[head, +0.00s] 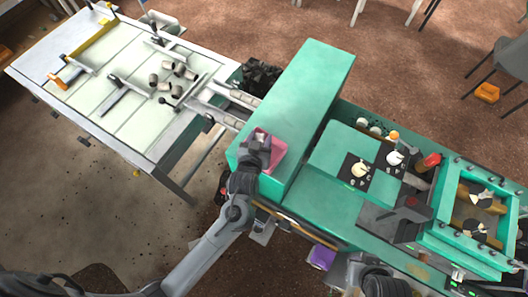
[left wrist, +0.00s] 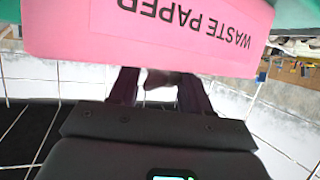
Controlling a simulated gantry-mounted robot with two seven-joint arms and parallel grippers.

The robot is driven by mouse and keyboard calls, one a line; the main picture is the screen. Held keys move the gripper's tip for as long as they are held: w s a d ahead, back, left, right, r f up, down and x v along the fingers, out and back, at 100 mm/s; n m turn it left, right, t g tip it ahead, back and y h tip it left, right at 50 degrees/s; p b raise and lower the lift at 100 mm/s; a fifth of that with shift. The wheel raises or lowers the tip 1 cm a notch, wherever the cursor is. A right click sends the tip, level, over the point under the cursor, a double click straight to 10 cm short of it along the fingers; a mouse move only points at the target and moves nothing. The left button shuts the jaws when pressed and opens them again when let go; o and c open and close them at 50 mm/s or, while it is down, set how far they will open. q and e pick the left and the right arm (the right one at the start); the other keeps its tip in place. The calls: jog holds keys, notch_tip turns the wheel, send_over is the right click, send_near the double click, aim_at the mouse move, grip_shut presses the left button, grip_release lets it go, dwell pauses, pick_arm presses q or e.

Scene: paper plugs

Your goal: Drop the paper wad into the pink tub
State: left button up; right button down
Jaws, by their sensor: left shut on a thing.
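The pink tub (head: 277,152) stands on the near end of the tall green cabinet. Its wall, with an upside-down "WASTE PAPER" label, fills the top of the left wrist view (left wrist: 70,30). My left gripper (head: 262,137) is over the tub in the head view. In the head view the gripper covers the wad.
The green cabinet (head: 310,85) has a bare top behind the tub. A pale table (head: 110,85) with several small cylinders and tools is at the left. A green machine bench (head: 320,200) with dials and a red knob lies to the right. A purple box (head: 322,257) sits below it.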

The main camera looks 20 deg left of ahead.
pick_arm(q)
jog(key=o, duration=1.1)
jog(key=shift+s, duration=0.1)
jog(key=v, duration=1)
jog(key=shift+s+r, duration=0.2)
jog(key=shift+s, duration=0.1)
jog(key=s+a+r+m+g+h+p, duration=0.1)
jog(key=s+a+r+m+g+p, duration=0.1)
jog(key=s+a+r+p, duration=0.35)
jog(key=s+g+p, duration=0.1)
jog(key=s+g, duration=0.1)
jog(key=s, duration=0.1)
jog(key=s+a+f+m+g+p, duration=0.1)
jog(key=s+g, duration=0.2)
jog(key=s+a+g+p, duration=0.1)
jog(key=s+g, duration=0.1)
jog(key=s, duration=0.1)
jog(key=shift+s+f+g+h, duration=0.15)
jog(key=shift+s+g+h, duration=0.15)
jog(key=shift+g+h, duration=0.1)
